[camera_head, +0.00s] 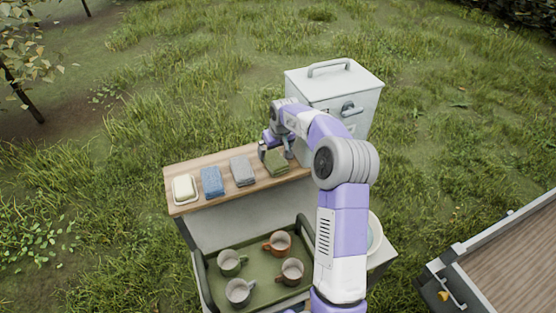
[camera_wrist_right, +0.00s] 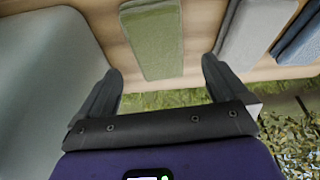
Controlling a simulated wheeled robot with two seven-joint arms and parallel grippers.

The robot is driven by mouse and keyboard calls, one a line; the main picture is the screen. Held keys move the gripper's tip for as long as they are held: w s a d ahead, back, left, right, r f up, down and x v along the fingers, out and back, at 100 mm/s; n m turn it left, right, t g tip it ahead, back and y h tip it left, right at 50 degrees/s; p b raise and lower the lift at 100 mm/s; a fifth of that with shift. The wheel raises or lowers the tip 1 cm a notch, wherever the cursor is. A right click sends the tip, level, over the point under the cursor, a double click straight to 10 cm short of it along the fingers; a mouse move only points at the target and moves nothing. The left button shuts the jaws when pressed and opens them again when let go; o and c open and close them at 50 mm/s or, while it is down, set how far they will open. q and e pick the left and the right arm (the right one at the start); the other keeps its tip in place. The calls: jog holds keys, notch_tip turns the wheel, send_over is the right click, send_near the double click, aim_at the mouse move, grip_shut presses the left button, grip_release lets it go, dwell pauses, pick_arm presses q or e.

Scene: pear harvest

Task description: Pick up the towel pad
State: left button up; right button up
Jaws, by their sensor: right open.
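Three folded towel pads lie in a row on a wooden shelf top: a green one (camera_head: 276,162), a grey one (camera_head: 242,171) and a blue one (camera_head: 212,182). My right gripper (camera_head: 276,150) is open and empty at the far edge of the shelf, beside the green pad. In the right wrist view the green pad (camera_wrist_right: 152,40) lies ahead, between the lines of the two spread fingers (camera_wrist_right: 161,66). The grey pad (camera_wrist_right: 255,32) and blue pad (camera_wrist_right: 300,38) show to its right. Whether the fingers touch the green pad is unclear. My left gripper is out of view.
A soap bar on a dish (camera_head: 184,189) stands at the shelf's left end. A white lidded box (camera_head: 352,95) stands close to the right of my gripper. Below is a green tray (camera_head: 262,292) with several mugs. A wooden-bed cart (camera_head: 510,265) is at right.

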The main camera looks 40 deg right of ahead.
aim_at(274, 158)
jog(key=x, duration=0.4)
jog(key=shift+s+f+p, duration=0.1)
jog(key=shift+s+p, duration=0.25)
jog(key=shift+s, duration=0.05)
jog(key=shift+w+f, duration=0.15)
jog(key=shift+f, duration=0.25)
jog(key=c, duration=1)
jog(key=shift+c, duration=0.2)
jog(key=shift+r, duration=0.1)
notch_tip(274, 158, up, 10)
jog(key=shift+c, duration=0.6)
